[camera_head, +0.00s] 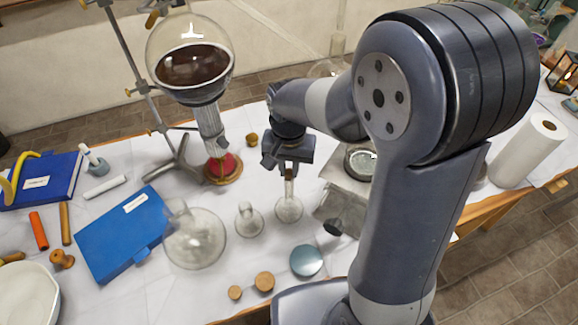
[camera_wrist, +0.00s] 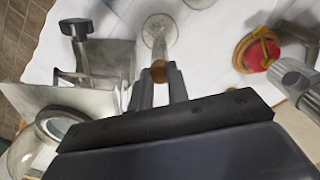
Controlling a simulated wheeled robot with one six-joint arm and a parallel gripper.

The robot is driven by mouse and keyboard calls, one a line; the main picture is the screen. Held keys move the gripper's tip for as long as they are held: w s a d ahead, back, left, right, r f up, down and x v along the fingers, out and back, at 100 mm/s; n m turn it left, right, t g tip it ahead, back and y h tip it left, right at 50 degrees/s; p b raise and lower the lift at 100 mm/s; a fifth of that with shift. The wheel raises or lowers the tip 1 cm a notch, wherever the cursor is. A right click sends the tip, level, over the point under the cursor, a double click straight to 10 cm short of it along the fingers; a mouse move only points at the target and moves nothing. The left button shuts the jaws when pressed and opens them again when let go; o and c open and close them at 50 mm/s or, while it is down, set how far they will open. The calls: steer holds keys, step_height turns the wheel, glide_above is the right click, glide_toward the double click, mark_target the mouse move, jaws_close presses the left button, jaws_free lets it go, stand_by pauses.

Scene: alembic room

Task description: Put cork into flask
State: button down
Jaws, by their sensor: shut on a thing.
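My gripper (camera_head: 289,171) points down over the table, and its two fingers are shut on a small brown cork (camera_wrist: 158,74). In the head view the cork is mostly hidden between the fingers. Directly below is a small clear round flask (camera_head: 289,209) standing upright, and its neck reaches up to the fingertips. In the wrist view this flask (camera_wrist: 160,32) lies just beyond the cork, with its neck lined up with it. I cannot tell whether the cork touches the neck or sits in it.
A smaller flask (camera_head: 249,221) and a larger round flask (camera_head: 195,240) stand to the left. Loose corks (camera_head: 265,281) and a blue-grey disc (camera_head: 306,260) lie in front. A metal stand (camera_head: 340,208) is close on the right. A large flask of dark liquid (camera_head: 194,66) hangs behind left.

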mark_target(289, 172)
steer(key=c, duration=1.3)
jaws_free()
steer(key=shift+o, duration=0.6)
steer(key=o, duration=0.3)
steer(key=shift+r, duration=0.1)
steer(key=shift+r+p, duration=2.85)
steer(key=shift+r, duration=0.6)
steer(key=shift+f, duration=0.15)
